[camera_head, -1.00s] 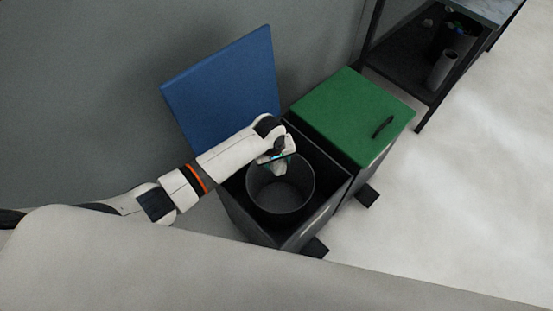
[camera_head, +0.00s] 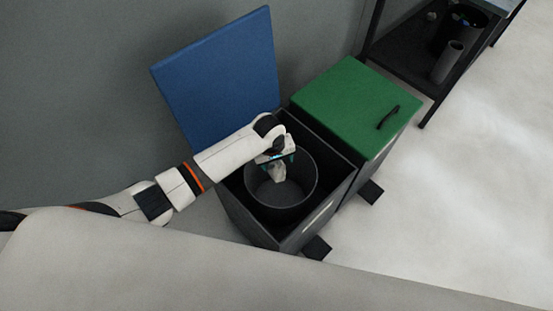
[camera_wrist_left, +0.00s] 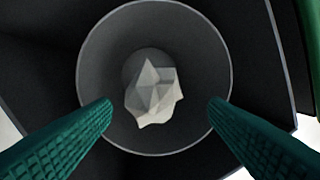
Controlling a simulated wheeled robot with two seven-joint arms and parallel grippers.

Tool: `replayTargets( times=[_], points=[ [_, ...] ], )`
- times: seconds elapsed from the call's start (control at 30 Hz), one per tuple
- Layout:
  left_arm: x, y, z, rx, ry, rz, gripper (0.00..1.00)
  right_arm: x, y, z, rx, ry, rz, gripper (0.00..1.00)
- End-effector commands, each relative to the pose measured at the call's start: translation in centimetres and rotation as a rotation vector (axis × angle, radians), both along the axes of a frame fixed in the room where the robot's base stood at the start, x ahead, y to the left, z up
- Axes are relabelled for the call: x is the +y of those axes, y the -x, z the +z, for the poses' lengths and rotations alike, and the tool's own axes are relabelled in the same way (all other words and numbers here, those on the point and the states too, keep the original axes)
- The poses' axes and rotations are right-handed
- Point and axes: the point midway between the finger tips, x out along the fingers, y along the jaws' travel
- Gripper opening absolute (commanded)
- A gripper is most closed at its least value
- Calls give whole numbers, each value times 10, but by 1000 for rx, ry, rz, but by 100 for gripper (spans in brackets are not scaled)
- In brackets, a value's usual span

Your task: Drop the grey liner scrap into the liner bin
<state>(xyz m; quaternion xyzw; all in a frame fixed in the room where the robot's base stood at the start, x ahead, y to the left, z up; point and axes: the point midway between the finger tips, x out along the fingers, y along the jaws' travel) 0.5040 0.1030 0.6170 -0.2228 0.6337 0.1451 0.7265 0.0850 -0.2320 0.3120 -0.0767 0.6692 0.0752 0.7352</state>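The grey liner scrap (camera_head: 278,172) is a small crumpled, faceted pale piece. In the head view it shows just below my left gripper (camera_head: 279,159), over the round dark grey liner bin (camera_head: 310,190). In the left wrist view the scrap (camera_wrist_left: 153,92) lies between the lines of the two green fingers and touches neither. The left gripper (camera_wrist_left: 160,103) is open, pointing down into the round bin (camera_wrist_left: 228,70). I cannot tell whether the scrap is in mid-air or resting on the bin's bottom. My right gripper is not in view.
The round bin sits inside a dark square box (camera_head: 340,178) with its blue lid (camera_head: 222,85) raised behind. A box with a closed green lid (camera_head: 345,105) stands to its right. A dark shelf (camera_head: 405,60) stands at the back right. The pale floor at right is clear.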

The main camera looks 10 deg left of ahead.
Motion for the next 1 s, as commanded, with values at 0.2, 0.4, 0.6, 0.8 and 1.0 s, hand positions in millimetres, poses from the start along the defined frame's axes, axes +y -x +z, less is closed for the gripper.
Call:
replayTargets(
  times=[0.2,0.4,0.6,0.8,1.0],
  points=[
    [0,0,0,0,0,0,78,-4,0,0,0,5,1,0],
    [0,1,5,-1,1,0,78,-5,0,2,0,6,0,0],
    [2,6,39,-3,3,0,78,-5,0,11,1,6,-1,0],
    [5,12,82,-2,2,0,78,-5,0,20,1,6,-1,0],
    [8,17,110,-1,2,0,78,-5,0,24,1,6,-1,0]
  ],
)
